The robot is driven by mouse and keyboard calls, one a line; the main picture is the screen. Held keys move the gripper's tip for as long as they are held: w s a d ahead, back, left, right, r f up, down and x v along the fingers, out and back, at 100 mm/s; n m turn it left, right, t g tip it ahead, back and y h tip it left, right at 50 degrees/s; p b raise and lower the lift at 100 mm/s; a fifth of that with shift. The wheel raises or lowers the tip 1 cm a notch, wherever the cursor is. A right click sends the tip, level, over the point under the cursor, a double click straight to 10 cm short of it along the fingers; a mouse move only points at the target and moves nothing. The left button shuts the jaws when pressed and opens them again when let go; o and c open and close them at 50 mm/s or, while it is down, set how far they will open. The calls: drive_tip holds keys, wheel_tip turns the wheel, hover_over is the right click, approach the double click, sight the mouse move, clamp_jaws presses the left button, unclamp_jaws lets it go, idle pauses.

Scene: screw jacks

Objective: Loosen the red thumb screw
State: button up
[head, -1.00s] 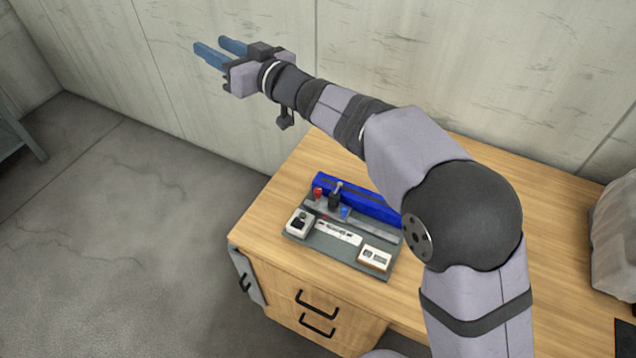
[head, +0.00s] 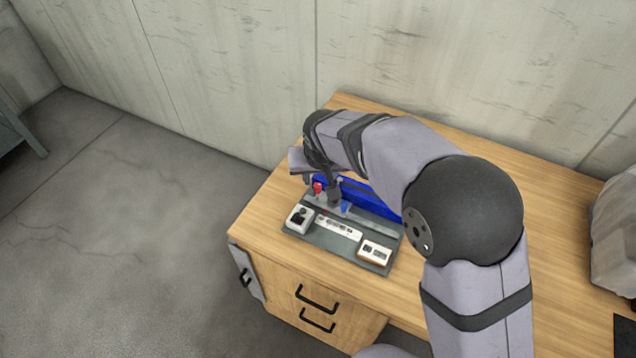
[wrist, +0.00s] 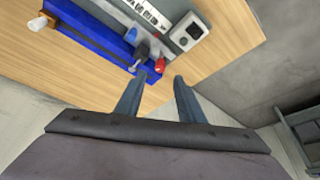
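The red thumb screw (head: 317,187) stands at the left end of the grey fixture panel (head: 330,243), by the blue bar (head: 372,199). It also shows in the wrist view (wrist: 160,65), ahead of and between the fingers. My gripper (wrist: 162,80) is open and empty, its two blue fingertips just short of the red screw, apparently apart from it. In the head view my wrist hides the fingers. A black knob with a lever (wrist: 141,52) and a blue thumb screw (wrist: 130,36) stand beside the red one.
The panel carries a white box with a dark knob (head: 299,219), a white strip (head: 338,228) and a white-and-brown box (head: 374,251). The wooden desk (head: 262,222) is bare left of the panel. A concrete wall (head: 230,80) rises behind.

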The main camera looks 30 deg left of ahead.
sight(318, 185)
drive_tip(key=shift+p+x, duration=0.9)
drive_tip(key=shift+x, duration=2.75)
drive_tip(key=shift+c, duration=0.5)
clamp_jaws()
